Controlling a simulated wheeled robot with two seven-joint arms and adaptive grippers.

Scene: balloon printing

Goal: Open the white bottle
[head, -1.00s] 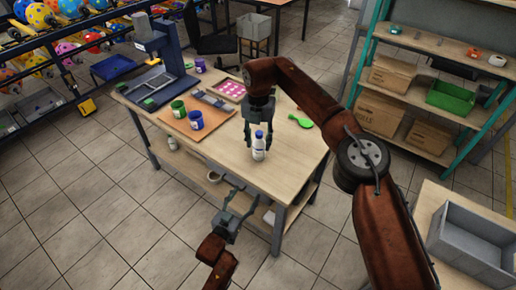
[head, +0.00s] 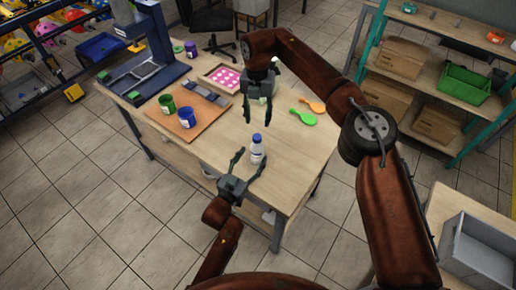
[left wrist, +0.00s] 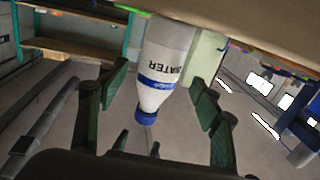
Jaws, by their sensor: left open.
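The white bottle (head: 257,150) with a blue cap stands upright on the wooden table (head: 225,150), near its front edge. My left gripper (head: 250,165) is open with its fingers on either side of the bottle's near side.
A wooden board (head: 197,122) with a green cup (head: 167,104) and a blue cup (head: 187,117) lies left of the bottle. The tabletop around the bottle is clear.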

